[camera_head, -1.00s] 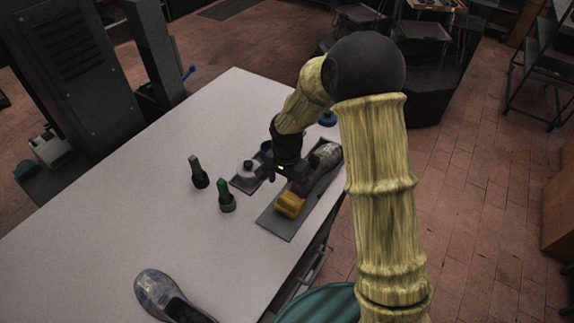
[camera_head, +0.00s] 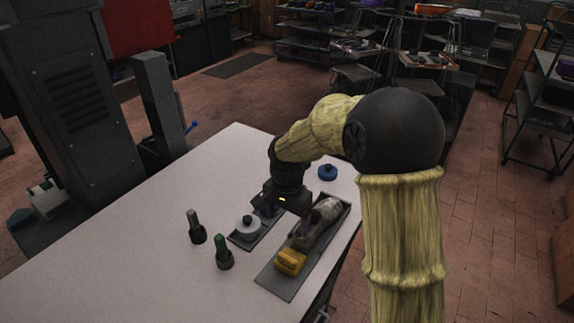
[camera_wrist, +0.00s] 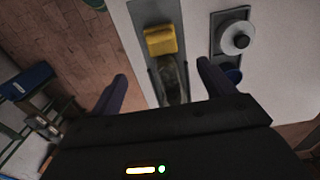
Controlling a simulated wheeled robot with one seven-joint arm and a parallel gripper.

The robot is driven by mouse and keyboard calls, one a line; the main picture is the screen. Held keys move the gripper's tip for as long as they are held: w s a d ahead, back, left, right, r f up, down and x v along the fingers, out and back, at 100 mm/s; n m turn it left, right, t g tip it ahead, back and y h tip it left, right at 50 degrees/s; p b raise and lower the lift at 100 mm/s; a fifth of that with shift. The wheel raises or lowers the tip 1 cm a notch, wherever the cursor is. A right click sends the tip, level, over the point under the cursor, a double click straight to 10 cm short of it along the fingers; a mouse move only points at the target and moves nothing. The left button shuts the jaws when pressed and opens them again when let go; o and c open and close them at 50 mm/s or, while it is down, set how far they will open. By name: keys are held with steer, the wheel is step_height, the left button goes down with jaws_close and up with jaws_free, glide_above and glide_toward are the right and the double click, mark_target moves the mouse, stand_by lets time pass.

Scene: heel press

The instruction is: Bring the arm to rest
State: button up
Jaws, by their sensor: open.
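My gripper (camera_head: 287,218) is open and empty, pointing down above the worktable (camera_head: 130,235). Its two dark fingers also show spread apart in the wrist view (camera_wrist: 161,76). Below it lies a dark grey tray (camera_head: 285,288) holding a yellow block (camera_head: 291,262) and a worn greyish shoe-like piece (camera_head: 325,212). The gripper and its fingers partly hide that piece in the head view. In the wrist view the yellow block (camera_wrist: 160,40) lies beyond the fingertips, apart from them.
Left of the tray are a smaller plate with a white round piece (camera_head: 249,228) and two dark-based upright pegs (camera_head: 195,228) (camera_head: 223,254). A blue disc (camera_head: 327,172) lies at the table's far right. A grey machine (camera_head: 75,100) stands behind left. Shelves fill the background.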

steer(key=s+d+n+t+b, duration=0.1)
steer(key=s+d+n, duration=0.5)
steer(key=s+d, duration=0.8)
steer(key=shift+s+d+f+n+t+b, duration=0.35)
steer(key=shift+d+t, duration=0.2)
steer(key=shift+t, duration=0.25)
stand_by(0.7)
